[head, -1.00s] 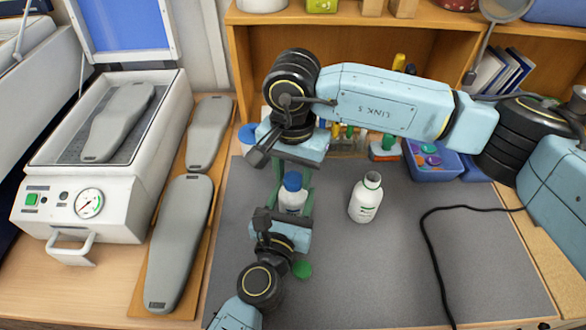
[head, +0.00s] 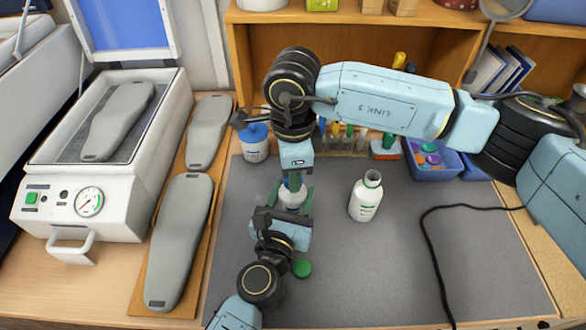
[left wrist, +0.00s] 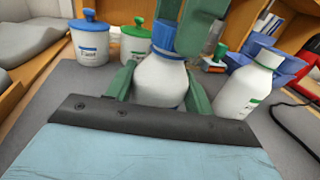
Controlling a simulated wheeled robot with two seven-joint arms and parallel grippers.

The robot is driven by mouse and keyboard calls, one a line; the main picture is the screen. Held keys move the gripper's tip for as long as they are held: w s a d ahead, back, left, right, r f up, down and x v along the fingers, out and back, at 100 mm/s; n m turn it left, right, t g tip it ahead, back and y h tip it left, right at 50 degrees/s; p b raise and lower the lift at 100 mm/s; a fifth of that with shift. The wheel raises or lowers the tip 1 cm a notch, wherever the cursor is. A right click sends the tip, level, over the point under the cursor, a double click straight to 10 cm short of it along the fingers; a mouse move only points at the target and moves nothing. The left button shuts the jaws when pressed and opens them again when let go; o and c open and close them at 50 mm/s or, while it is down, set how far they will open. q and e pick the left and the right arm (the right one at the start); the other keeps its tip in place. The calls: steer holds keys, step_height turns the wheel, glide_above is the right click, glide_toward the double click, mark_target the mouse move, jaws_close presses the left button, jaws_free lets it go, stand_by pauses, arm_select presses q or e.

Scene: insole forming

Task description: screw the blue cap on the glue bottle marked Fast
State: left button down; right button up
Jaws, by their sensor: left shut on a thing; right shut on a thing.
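A white glue bottle (head: 291,199) stands upright on the grey mat, with the blue cap (left wrist: 168,42) on its neck in the left wrist view. My left gripper (head: 291,207) is shut around the bottle's body, one green finger on each side. My right gripper (head: 292,181) comes from above and is shut on the blue cap, hiding most of it in the head view. The marking on the held bottle does not show. I cannot tell how tightly the cap sits.
A second white bottle (head: 366,197) with green print stands uncapped to the right. A green cap (head: 302,268) lies near my left gripper. A blue-lidded jar (head: 255,146) stands behind, beside a green-lidded jar (left wrist: 136,42). The mat's right side is clear except for a black cable (head: 430,250).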

steer(key=m, duration=0.3)
steer(key=shift+m, duration=0.4)
steer(key=m, duration=0.5)
steer(key=shift+m, duration=0.3)
steer(key=o, duration=1.2)
step_height(320, 180, up, 12)
